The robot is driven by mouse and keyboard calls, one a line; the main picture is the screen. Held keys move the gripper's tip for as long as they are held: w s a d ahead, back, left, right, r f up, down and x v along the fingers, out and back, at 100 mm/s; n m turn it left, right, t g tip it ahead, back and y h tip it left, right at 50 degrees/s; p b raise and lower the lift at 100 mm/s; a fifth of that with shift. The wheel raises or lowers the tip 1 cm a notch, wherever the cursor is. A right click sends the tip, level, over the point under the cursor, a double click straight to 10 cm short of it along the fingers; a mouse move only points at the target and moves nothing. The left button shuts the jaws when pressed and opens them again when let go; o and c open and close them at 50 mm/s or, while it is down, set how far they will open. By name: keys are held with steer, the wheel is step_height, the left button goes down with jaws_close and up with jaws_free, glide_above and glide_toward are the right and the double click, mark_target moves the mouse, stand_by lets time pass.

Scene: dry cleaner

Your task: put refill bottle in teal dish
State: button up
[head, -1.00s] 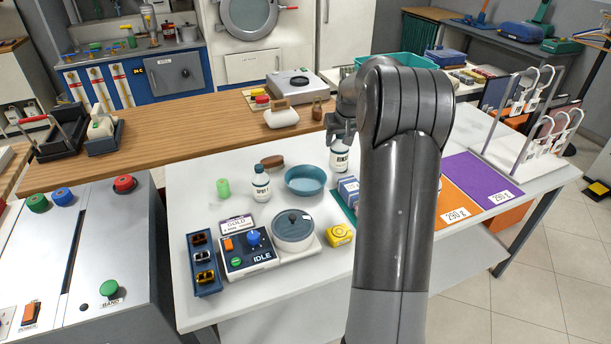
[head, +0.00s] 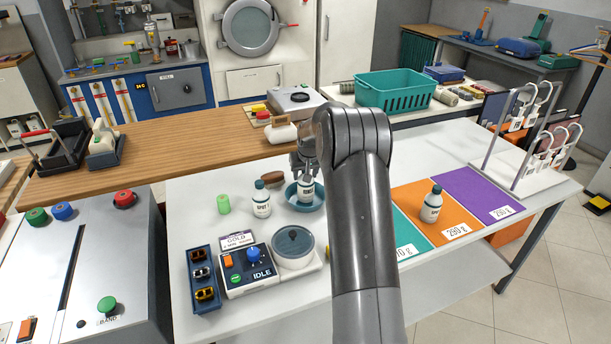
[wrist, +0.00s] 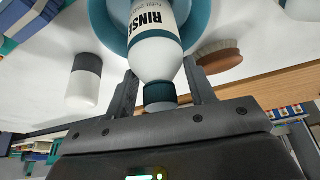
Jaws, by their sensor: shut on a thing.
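The refill bottle (head: 305,190), white with a dark teal cap and a label reading RINSE refill, is upright within the outline of the teal dish (head: 306,209). In the wrist view the bottle (wrist: 156,57) has the dish (wrist: 105,28) behind its body. My gripper (head: 304,173) is shut on the bottle's cap from above; its two fingers (wrist: 160,92) flank the cap in the wrist view. I cannot tell whether the bottle's base touches the dish floor.
A similar SPOT bottle (head: 261,199) stands just left of the dish, near a green cylinder (head: 223,204). A brown brush (head: 272,180) lies behind. Another white bottle (head: 431,205) stands on the orange mat (head: 410,198).

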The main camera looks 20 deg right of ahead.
steer(key=shift+f, duration=0.4)
steer(key=o, duration=1.5)
steer(key=shift+f, duration=0.1)
